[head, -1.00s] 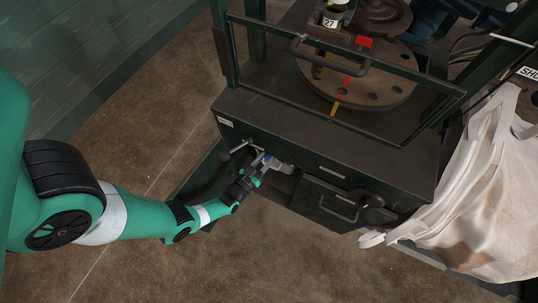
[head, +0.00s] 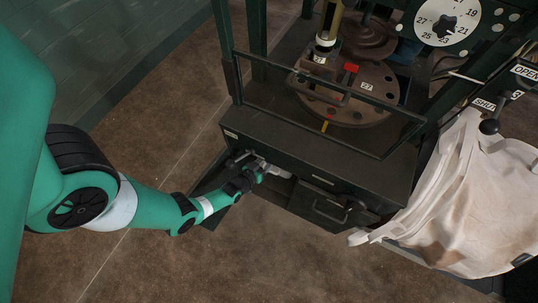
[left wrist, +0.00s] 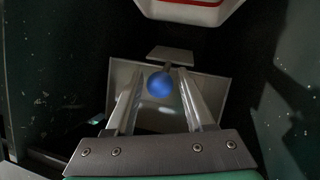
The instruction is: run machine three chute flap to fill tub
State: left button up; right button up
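My left gripper (head: 258,168) reaches into the opening at the lower left front of the dark machine cabinet (head: 310,150). In the left wrist view its two fingers (left wrist: 160,88) stand apart, on either side of a blue ball-shaped knob (left wrist: 160,84). A gap seems to show between knob and fingers; contact cannot be made out. A pale plate (left wrist: 216,92) lies behind the knob. A white and red object (left wrist: 190,8) shows at the top of that view; I cannot tell if it is the tub. My right gripper is out of view.
A pale bulk bag (head: 465,205) hangs at the right, below a black-knobbed lever (head: 489,126) with OPEN and SHUT labels. A numbered dial (head: 447,22) and a round turntable (head: 350,95) are above the cabinet. A closed drawer (head: 325,205) lies right of the opening.

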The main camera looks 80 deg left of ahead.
pick_arm(q)
jog(key=shift+o, duration=0.6)
jog(key=shift+s+d+r, duration=0.1)
jog(key=shift+s+d, duration=0.05)
jog(key=shift+s, duration=0.05)
jog(key=p+v, duration=0.5)
jog(key=v, duration=0.6)
